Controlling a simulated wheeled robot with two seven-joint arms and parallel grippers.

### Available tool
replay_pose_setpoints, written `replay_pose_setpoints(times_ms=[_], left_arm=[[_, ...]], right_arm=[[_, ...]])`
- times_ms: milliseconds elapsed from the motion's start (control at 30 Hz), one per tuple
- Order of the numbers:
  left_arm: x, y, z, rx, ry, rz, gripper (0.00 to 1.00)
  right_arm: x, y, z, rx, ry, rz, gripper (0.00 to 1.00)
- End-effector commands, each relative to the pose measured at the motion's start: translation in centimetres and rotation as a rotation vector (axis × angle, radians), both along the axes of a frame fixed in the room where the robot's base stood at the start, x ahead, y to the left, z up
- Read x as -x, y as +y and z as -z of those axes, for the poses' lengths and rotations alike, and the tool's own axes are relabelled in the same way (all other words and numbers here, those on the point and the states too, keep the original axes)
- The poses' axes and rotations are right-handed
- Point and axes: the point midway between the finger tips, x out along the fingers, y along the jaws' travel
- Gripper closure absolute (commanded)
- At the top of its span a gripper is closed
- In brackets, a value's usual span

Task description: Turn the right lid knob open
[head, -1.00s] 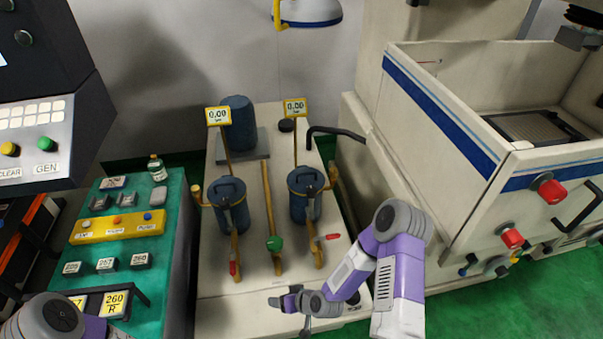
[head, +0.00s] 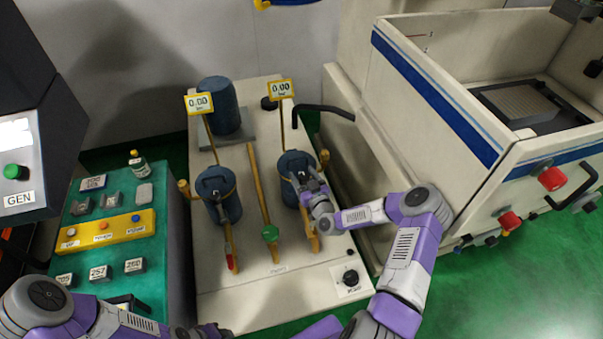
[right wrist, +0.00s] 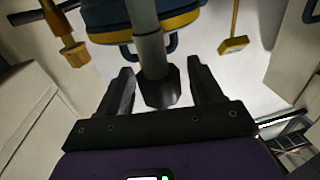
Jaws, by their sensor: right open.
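The right canister (head: 290,163) is dark blue with a brass-coloured band and stands on the pale bench. My right gripper (head: 306,176) is over its lid and hides much of the lid top in the head view. In the right wrist view, the dark faceted lid knob (right wrist: 160,88) on a grey stem lies between the two fingers of my right gripper (right wrist: 158,68). The fingers are open, with a gap on each side of the knob. My left gripper (head: 205,330) is low at the bottom edge, partly cut off; its fingers are unclear.
Gauge signs (head: 280,90) rise on thin posts behind. A black curved handle (head: 325,110) juts out on the right. The machine tank (head: 440,110) stands further right.

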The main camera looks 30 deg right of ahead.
Motion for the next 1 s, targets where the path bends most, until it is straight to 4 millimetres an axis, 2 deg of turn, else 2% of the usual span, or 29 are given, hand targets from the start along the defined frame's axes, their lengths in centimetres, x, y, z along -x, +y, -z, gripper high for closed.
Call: replay_pose_setpoints(times_ms=[133, 433, 767, 1000], left_arm=[[-0.01, -0.01, -0.03, 0.000, 0.000, 0.000, 0.57], [-0.02, -0.01, -0.02, 0.000, 0.000, 0.000, 0.57], [-0.02, -0.01, -0.02, 0.000, 0.000, 0.000, 0.57], [-0.02, 0.00, -0.07, 0.000, 0.000, 0.000, 0.57]], right_arm=[[-1.05, -0.06, -0.05, -0.001, 0.000, 0.000, 0.35], [-1.21, -0.07, -0.01, -0.002, 0.001, 0.000, 0.36], [-1.19, -0.06, -0.01, -0.001, 0.001, 0.000, 0.86], [-1.19, -0.04, -0.01, -0.001, 0.002, 0.019, 0.86]])
